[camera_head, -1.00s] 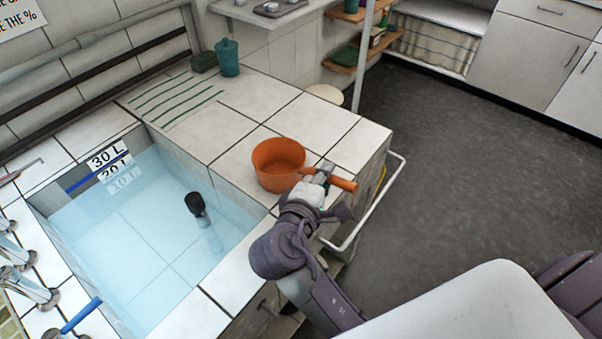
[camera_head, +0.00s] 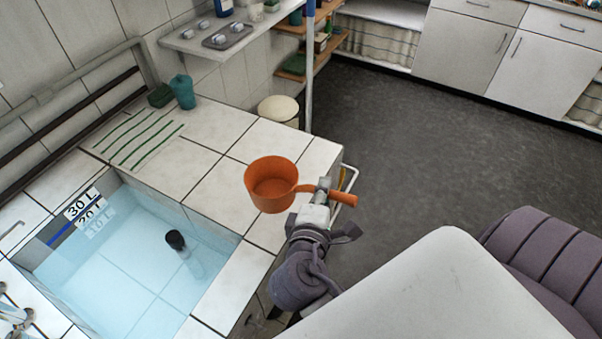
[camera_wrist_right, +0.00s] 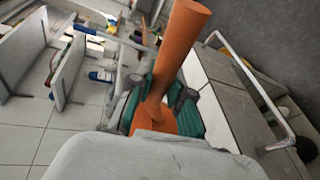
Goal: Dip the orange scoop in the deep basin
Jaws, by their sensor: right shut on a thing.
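The orange scoop (camera_head: 272,184) is a round cup with a straight handle pointing right. My right gripper (camera_head: 322,191) is shut on the scoop's handle and appears to hold it over the tiled ledge right of the basin. In the right wrist view the orange handle (camera_wrist_right: 179,45) passes between the green-padded fingers (camera_wrist_right: 165,108). The deep basin (camera_head: 130,265) is full of clear bluish water, with litre markings on its far left wall. The cup looks upright and empty. My left gripper is not in view.
A black-topped thing (camera_head: 175,240) stands in the water. A teal jar (camera_head: 183,92) and a dark green block (camera_head: 160,96) stand at the ledge's back. A shelf with a tray (camera_head: 228,36) is above. Taps (camera_head: 15,318) line the basin's left; a white rail edges the ledge's right.

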